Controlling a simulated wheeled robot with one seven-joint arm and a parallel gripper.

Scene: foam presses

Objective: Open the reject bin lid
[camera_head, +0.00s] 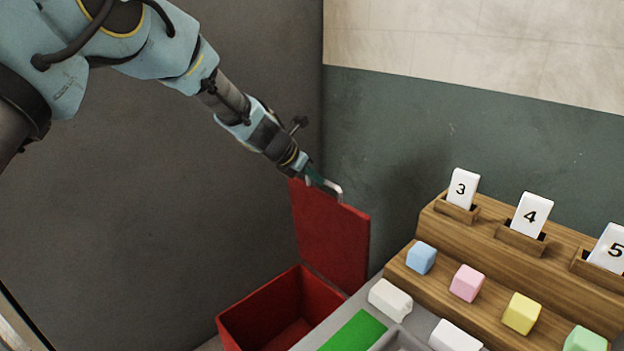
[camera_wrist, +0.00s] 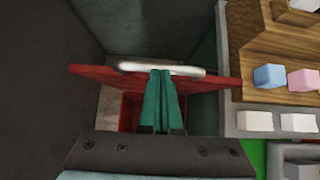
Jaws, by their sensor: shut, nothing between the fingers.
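The red reject bin (camera_head: 235,325) stands on the floor at the lower middle of the head view, its inside visible and looking empty. Its red lid (camera_head: 335,237) stands up, roughly vertical, at the bin's back edge. My gripper (camera_head: 335,190) is at the lid's top edge, by a pale handle. In the wrist view the green fingers of my gripper (camera_wrist: 161,75) are together, with their tips at the white handle bar (camera_wrist: 190,70) along the edge of the red lid (camera_wrist: 90,74). I cannot tell whether the fingers touch the handle.
A wooden stepped rack (camera_head: 455,235) on the right holds number cards. Blue (camera_head: 421,257), pink (camera_head: 467,283), yellow (camera_head: 521,313) and green (camera_head: 585,340) blocks sit on its lower step. A grey tray beside the bin has white blocks (camera_head: 390,299) and a green pad (camera_head: 354,332). Walls stand close behind and left.

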